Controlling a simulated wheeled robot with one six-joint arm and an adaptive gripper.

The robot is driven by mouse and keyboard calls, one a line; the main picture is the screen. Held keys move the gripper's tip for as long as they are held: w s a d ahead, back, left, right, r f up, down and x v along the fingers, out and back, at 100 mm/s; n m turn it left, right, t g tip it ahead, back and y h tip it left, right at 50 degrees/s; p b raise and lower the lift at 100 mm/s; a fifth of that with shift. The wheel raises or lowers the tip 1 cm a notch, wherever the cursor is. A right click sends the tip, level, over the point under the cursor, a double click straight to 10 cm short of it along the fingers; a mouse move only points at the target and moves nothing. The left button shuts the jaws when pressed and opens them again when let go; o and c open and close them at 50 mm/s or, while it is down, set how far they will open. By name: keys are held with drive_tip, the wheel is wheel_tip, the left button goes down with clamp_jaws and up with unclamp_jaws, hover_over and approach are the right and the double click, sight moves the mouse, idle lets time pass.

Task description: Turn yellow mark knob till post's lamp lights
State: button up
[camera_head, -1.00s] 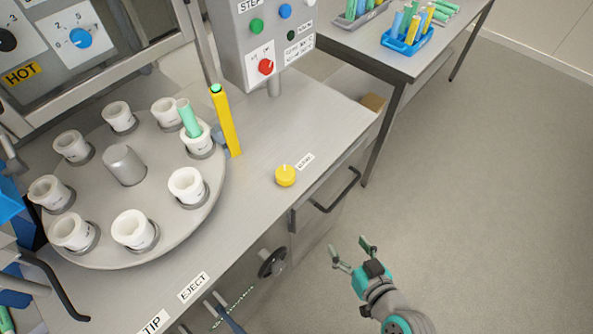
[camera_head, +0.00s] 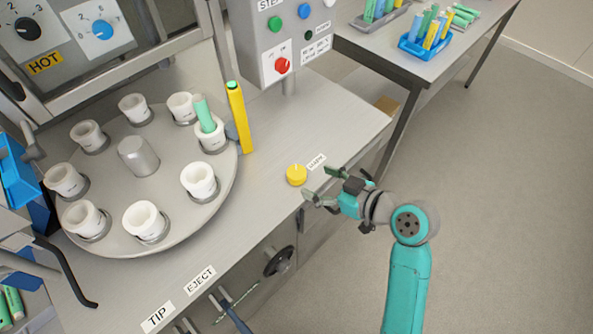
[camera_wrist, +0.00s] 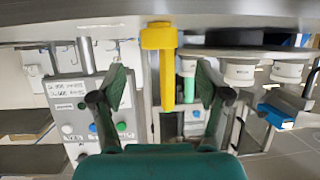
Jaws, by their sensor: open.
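The yellow knob (camera_head: 297,174) sits on the bench top near its front edge, beside a small white label. The knob also shows upside down in the wrist view (camera_wrist: 157,37), between and beyond my fingers. My gripper (camera_head: 322,184) is open and empty just right of the knob, fingers pointing toward it, apart from it. The yellow post (camera_head: 240,118) stands upright behind the knob, beside the turntable. Its top carries a green cap (camera_head: 232,85); I cannot tell whether it is lit. The knob's mark is too small to read clearly.
A round turntable (camera_head: 112,235) with several white cups fills the left of the bench; one cup holds a green tube (camera_head: 204,114). A grey control box (camera_head: 255,60) with coloured buttons and a red knob stands behind. The bench between post and knob is clear.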

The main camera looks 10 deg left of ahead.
sight(299, 173)
drive_tip(key=x, duration=0.8)
drive_tip(key=c, duration=1.2)
drive_tip(key=shift+o, duration=0.2)
